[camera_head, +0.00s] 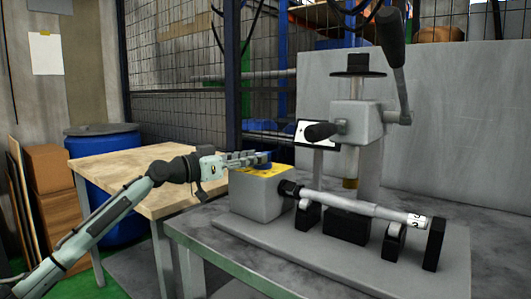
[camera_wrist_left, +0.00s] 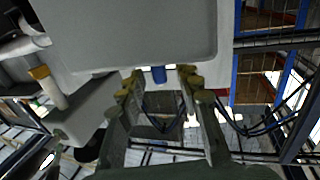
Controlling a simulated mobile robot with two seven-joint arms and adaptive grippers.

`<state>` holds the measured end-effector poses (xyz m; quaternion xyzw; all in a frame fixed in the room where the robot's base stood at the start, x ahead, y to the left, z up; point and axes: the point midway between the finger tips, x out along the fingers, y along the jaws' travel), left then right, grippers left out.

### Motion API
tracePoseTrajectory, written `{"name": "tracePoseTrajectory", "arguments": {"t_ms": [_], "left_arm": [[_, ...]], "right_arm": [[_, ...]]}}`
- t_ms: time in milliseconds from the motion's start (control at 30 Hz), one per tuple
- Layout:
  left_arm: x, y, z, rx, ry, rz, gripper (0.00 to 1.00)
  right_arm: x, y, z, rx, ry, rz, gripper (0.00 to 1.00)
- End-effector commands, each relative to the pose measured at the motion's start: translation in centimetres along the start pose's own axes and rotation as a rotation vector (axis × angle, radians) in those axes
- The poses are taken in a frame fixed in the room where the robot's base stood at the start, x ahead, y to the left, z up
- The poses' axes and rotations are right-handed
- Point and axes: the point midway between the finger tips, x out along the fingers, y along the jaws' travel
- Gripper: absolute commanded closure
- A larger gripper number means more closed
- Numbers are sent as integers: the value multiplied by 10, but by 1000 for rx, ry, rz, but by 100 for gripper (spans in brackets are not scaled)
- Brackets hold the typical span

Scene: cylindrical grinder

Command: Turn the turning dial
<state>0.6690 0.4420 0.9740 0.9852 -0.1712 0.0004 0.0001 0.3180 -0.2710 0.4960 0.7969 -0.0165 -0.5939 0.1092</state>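The grey control box (camera_head: 262,204) has a yellow top plate, and the small blue turning dial (camera_head: 264,165) sits on it, partly hidden by my gripper. My left gripper (camera_head: 262,157) reaches in from the left, level, with its fingers at the dial. In the left wrist view the blue dial (camera_wrist_left: 159,75) shows between the fingertips of the left gripper (camera_wrist_left: 161,78). Gaps show on both sides of the dial, so the fingers are open and not closed on it. My right gripper is in neither view.
The grinder's long grey shaft (camera_head: 350,203) lies on black supports right of the box. A vertical column with a handle (camera_head: 394,60) rises behind it. A wooden table (camera_head: 135,172) and a blue barrel (camera_head: 100,140) stand at left. Open air lies above the box.

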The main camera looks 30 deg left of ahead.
Motion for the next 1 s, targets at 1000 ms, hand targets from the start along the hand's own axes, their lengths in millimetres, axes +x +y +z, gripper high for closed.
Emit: {"name": "tracePoseTrajectory", "arguments": {"t_ms": [1000], "left_arm": [[41,1,0,0,-1,1,100]], "right_arm": [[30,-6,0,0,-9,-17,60]]}}
